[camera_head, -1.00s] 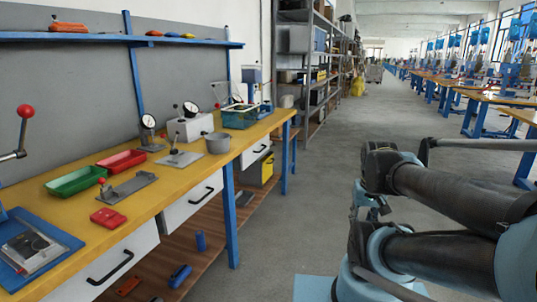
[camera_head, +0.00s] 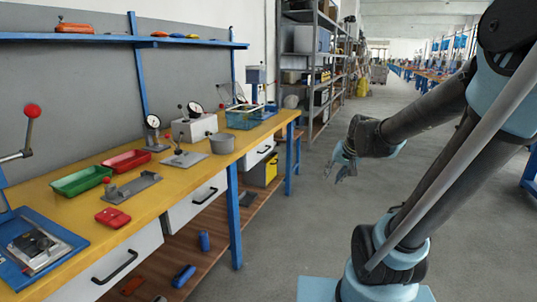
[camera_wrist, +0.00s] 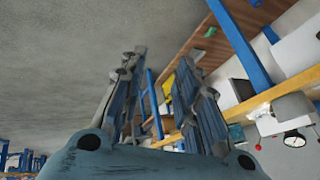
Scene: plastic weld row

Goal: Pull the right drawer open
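Three white drawer fronts with black bar handles sit under the yellow workbench (camera_head: 150,205). The nearest drawer (camera_head: 140,255) is at lower left, the middle drawer (camera_head: 180,217) is beyond it, and the farthest, rightmost drawer (camera_head: 249,158) is beside the far blue legs. All look shut. My gripper (camera_head: 340,168) is in the aisle to the right of the bench, apart from every drawer. In the wrist view my gripper (camera_wrist: 160,75) has its fingers spread with nothing between them. White drawer fronts (camera_wrist: 297,50) show there at the right, tilted.
Red tray (camera_head: 127,160), green tray (camera_head: 80,181), dial gauges and a grey cup (camera_head: 222,143) stand on the bench. Blue legs (camera_head: 233,215) and a brown lower shelf (camera_head: 215,240) lie below. A yellow bin (camera_head: 264,171) sits under the far drawer. The aisle floor is clear.

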